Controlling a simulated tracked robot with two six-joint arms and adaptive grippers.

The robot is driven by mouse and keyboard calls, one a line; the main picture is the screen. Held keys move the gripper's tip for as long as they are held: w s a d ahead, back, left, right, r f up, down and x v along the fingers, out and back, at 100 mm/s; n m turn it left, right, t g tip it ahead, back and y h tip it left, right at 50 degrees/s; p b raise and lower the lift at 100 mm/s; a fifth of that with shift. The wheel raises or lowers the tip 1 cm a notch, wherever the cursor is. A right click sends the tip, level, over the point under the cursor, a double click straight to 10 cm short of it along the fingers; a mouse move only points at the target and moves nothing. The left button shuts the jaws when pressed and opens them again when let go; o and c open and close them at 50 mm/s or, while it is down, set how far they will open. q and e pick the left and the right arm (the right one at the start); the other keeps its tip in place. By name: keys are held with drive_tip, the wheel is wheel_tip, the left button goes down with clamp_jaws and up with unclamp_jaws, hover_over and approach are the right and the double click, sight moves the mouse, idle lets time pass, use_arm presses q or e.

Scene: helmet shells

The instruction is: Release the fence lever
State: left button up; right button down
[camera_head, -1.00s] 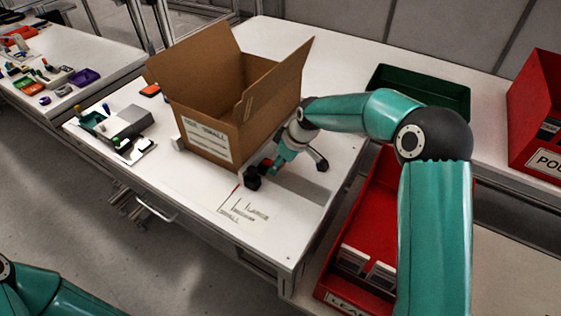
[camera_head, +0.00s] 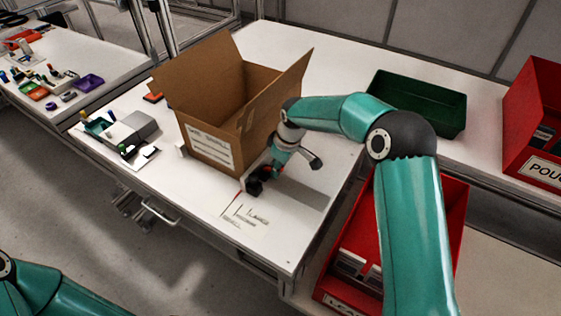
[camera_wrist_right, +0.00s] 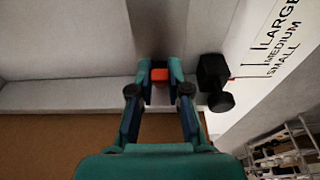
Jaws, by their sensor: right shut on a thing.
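The orange-red fence lever (camera_wrist_right: 159,75) sits between the fingertips of my right gripper (camera_wrist_right: 159,88) in the right wrist view. The gripper is shut on it. In the head view my right gripper (camera_head: 270,175) is low at the box's front right corner, and the lever is mostly hidden. A black knob or block (camera_head: 254,187) is beside the gripper; it also shows in the right wrist view (camera_wrist_right: 213,82). A grey fence bar (camera_wrist_right: 60,95) runs along the cardboard. My left gripper is out of view; only part of that arm shows.
An open cardboard box (camera_head: 205,115) stands on the white table (camera_head: 200,205). Printed size marks (camera_head: 245,215) are at the table's front. A green tray (camera_head: 420,102) and a red bin (camera_head: 458,215) are on the right. A grey device (camera_head: 130,130) is left of the box.

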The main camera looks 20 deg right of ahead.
drive_tip(key=shift+w+a+r+g+h+p, duration=0.1)
drive_tip(key=shift+w+r+g+h+p, duration=0.1)
drive_tip(key=shift+r+p, duration=0.15)
drive_tip(key=shift+w+a+r+g+h+p, duration=0.1)
drive_tip(key=shift+r+g+p, duration=0.1)
drive_tip(key=shift+r+p, duration=0.1)
drive_tip(key=shift+w+f+g+h+p, duration=0.1)
drive_tip(key=shift+g+h+p, duration=0.3)
drive_tip(key=shift+p, duration=0.3)
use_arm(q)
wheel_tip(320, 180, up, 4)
use_arm(e)
drive_tip(key=c, duration=1.1)
unclamp_jaws()
drive_tip(key=shift+f, duration=0.1)
drive_tip(key=shift+r, duration=3.7)
